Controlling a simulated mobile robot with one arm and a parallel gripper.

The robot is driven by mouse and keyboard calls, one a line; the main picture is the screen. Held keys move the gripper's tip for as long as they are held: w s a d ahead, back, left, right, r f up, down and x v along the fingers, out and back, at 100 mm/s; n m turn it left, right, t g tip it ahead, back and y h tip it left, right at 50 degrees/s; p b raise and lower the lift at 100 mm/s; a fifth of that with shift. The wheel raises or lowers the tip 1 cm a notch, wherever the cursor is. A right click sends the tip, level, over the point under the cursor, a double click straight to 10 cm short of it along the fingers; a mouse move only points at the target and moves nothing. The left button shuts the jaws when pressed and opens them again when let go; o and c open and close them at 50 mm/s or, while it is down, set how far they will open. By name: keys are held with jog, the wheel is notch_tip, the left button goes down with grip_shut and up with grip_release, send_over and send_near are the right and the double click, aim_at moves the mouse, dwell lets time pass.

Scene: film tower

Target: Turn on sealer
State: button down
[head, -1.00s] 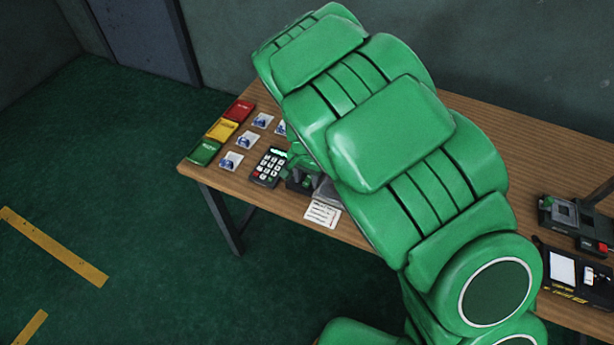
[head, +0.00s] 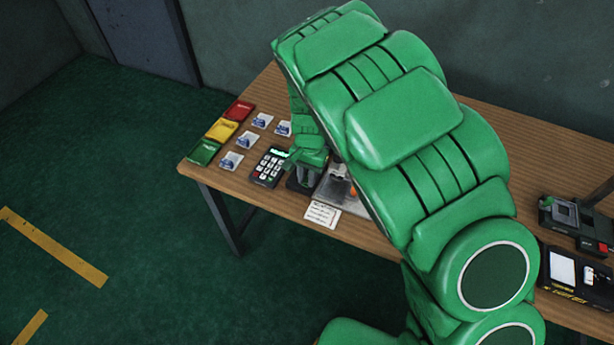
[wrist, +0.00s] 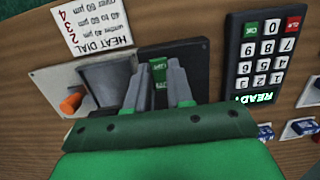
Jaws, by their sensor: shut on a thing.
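A dark switch box (wrist: 196,62) with a green switch (wrist: 158,70) stands on the wooden table. In the wrist view my gripper (wrist: 158,66) has one grey finger on each side of the green switch and is shut on it. Left of the box is a metal plate (wrist: 50,86) with an orange knob (wrist: 70,103) and a grey block. In the head view the dark box (head: 300,184) shows beside the plate (head: 332,196), partly covered by my arm. I cannot tell the switch's on or off position.
A keypad (wrist: 265,58) reading READY stands close to the box. A paper headed HEAT DIAL (wrist: 96,26) lies near the plate. Red, yellow and green trays (head: 204,152) and several small cards (head: 231,161) lie at left. Other devices (head: 575,222) stand at the right.

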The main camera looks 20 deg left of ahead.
jog(key=shift+w+g, duration=0.3)
jog(key=shift+g, duration=0.7)
jog(key=c, duration=1)
grip_release()
jog(key=v, duration=0.7)
jog(key=shift+r, duration=0.4)
jog(key=shift+w+d, duration=0.1)
jog(key=shift+w, duration=0.05)
